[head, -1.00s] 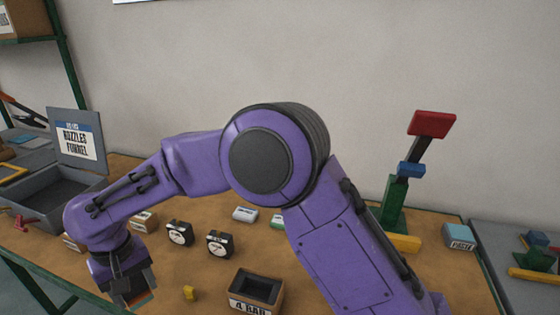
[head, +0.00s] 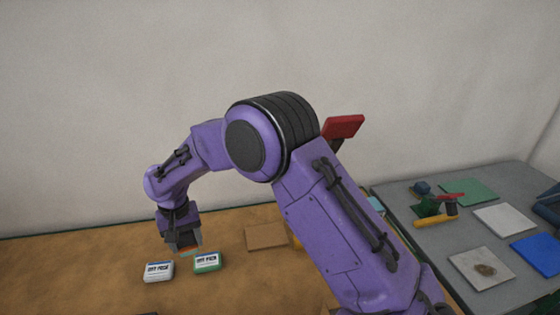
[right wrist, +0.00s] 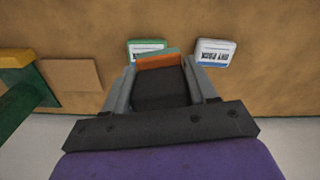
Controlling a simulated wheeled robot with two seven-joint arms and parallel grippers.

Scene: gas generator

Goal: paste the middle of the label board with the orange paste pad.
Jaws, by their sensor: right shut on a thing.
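My right gripper (head: 184,247) points down over the brown table and is shut on the orange paste pad. In the right wrist view the pad (right wrist: 160,62) is an orange strip with a teal layer, held between the fingertips (right wrist: 163,77). I cannot tell which thing is the label board. A flat, plain tan square (head: 266,237) lies on the table to the right of the gripper, and it also shows in the right wrist view (right wrist: 71,75). I see no writing on it. My left gripper is not in view.
A blue-labelled white pack (head: 158,271) and a green-labelled pack (head: 207,263) lie near the gripper. A red-topped stand (head: 343,127) is partly behind my arm. A grey table (head: 450,205) at right holds flat boards, including a blue one (head: 537,254). The brown table's left part looks clear.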

